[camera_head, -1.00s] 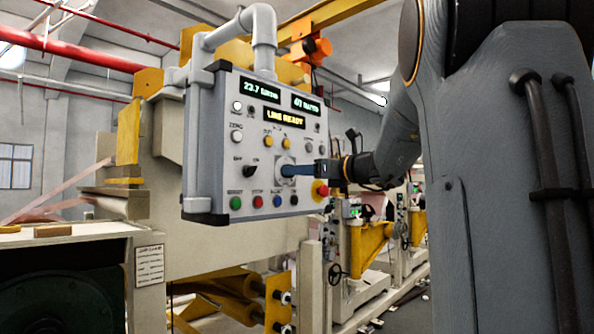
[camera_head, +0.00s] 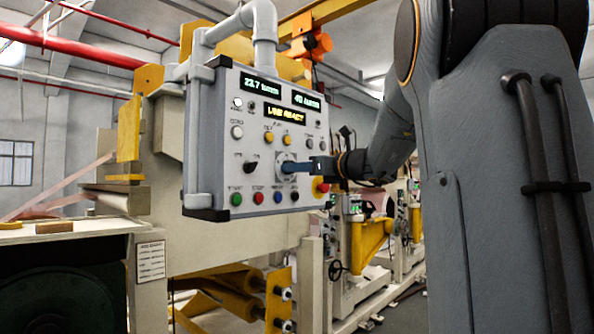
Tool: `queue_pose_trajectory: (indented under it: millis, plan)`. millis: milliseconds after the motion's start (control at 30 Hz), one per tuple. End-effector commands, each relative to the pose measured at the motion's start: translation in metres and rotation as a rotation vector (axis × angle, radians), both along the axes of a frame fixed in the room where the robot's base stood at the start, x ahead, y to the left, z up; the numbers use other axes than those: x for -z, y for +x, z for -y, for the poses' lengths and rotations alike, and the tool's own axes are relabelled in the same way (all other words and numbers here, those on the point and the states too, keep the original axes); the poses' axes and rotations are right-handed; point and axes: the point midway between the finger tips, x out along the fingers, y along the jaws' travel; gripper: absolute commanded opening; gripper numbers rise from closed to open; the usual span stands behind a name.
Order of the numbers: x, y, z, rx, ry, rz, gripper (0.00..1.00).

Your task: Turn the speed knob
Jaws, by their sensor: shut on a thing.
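My gripper (camera_head: 294,166) reaches in from the right and is shut on the knob. Three lit displays stand at the top of the panel; one reads 23.7 and another seems to read LINE READY.
A red emergency button (camera_head: 322,187) on a yellow base sits just below my gripper. A black selector switch (camera_head: 251,167) is to the left of the knob. Coloured push buttons (camera_head: 257,197) line the panel's bottom. A grey pipe (camera_head: 262,38) holds the panel from above.

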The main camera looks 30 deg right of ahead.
Motion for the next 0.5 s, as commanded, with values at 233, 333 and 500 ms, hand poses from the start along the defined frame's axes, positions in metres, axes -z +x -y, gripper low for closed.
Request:
queue_pose_trajectory:
  millis: [233,333,500]
  plan:
    - [0.0031,0.001,0.0006,0.001,-0.116,0.043,0.09]
    - [0.0041,0.0011,0.0007,0.001,-0.191,0.071,0.09]
    - [0.0049,0.0015,0.0015,0.002,-0.34,0.125,0.09]
